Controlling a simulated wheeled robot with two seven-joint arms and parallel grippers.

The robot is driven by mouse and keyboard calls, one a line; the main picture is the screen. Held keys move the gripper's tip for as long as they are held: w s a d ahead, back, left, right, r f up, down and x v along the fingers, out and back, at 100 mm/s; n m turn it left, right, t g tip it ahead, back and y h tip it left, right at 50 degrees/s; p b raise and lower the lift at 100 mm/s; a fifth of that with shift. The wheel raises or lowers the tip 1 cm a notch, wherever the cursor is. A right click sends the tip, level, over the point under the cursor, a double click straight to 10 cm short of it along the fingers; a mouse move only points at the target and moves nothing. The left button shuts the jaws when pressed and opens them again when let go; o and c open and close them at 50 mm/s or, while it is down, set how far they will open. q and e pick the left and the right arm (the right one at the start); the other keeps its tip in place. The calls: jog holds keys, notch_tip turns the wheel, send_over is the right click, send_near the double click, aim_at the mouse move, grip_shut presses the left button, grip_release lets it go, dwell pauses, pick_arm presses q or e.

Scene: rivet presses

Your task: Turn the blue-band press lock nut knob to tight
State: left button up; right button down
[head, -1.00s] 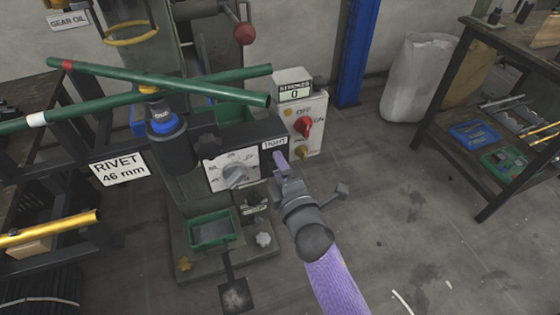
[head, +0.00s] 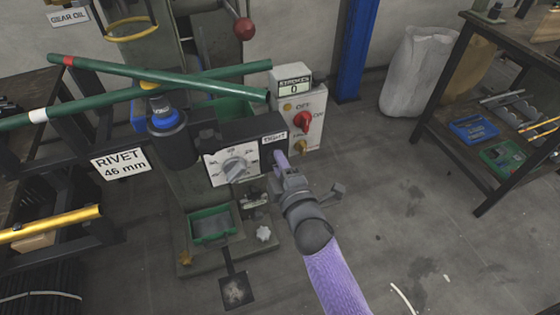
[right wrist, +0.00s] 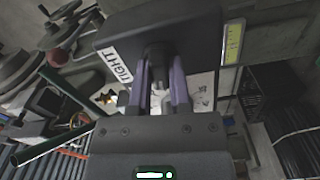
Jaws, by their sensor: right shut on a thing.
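A TIGHT label (head: 274,138) is at the right end of the dark housing. My right gripper (head: 280,163) is at the housing just below that label and hides the lock nut knob in the head view. In the right wrist view, my right gripper (right wrist: 159,80) has its purple fingers either side of a dark knob (right wrist: 157,55), shut on it. The TIGHT label (right wrist: 119,66) is beside it. My left gripper is not in view.
A control box (head: 310,115) with a red switch stands right of the housing. Green tubes (head: 150,78) cross above the press. A green tray (head: 211,226) sits below the dial. A workbench (head: 500,75) stands at the right; the floor between is mostly clear.

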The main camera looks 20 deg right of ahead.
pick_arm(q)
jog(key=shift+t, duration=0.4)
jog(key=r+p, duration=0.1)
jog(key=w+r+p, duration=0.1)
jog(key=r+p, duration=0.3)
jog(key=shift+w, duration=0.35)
pick_arm(e)
jog(key=m, duration=1.5)
jog(key=shift+m, duration=0.4)
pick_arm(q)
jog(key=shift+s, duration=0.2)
pick_arm(e)
jog(key=shift+m, duration=0.3)
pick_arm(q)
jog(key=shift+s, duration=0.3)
pick_arm(e)
jog(key=c, duration=0.6)
grip_release()
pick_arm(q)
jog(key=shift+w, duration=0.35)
pick_arm(e)
jog(key=shift+o, duration=0.2)
